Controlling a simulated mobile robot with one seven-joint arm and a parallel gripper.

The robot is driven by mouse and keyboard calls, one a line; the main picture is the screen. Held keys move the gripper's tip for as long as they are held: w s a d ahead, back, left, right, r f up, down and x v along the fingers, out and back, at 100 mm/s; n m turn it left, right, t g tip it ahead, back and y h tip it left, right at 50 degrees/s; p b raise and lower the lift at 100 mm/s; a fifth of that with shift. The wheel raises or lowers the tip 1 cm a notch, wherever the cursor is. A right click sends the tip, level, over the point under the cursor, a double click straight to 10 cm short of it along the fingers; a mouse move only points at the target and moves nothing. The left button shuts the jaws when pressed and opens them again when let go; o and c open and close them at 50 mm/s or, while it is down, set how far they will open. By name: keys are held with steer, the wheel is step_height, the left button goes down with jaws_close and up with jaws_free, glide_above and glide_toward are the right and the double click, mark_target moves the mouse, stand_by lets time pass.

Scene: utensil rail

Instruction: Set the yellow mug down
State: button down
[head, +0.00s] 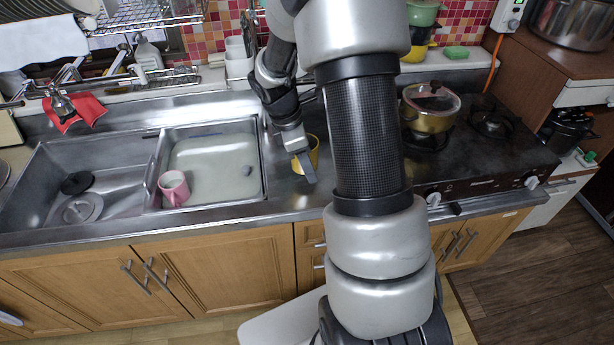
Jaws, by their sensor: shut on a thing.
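The yellow mug (314,150) is at the counter strip between the sink and the stove, partly hidden behind my gripper. My gripper (306,170) points down over the steel counter (285,200) and is shut on the yellow mug. Whether the mug's base touches the counter I cannot tell from this view. My own arm hides the area just to the right of the mug.
A pink mug (174,188) stands in the right sink basin (215,165). A gold pot with a glass lid (430,108) stands on the stove (470,150). White containers (238,65) stand behind the counter. The front counter strip near my gripper is clear.

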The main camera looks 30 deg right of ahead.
steer(key=shift+f, duration=2.1)
steer(key=shift+f, duration=0.1)
steer(key=c, duration=1)
jaws_free()
steer(key=shift+b, duration=0.3)
steer(key=shift+c, duration=0.2)
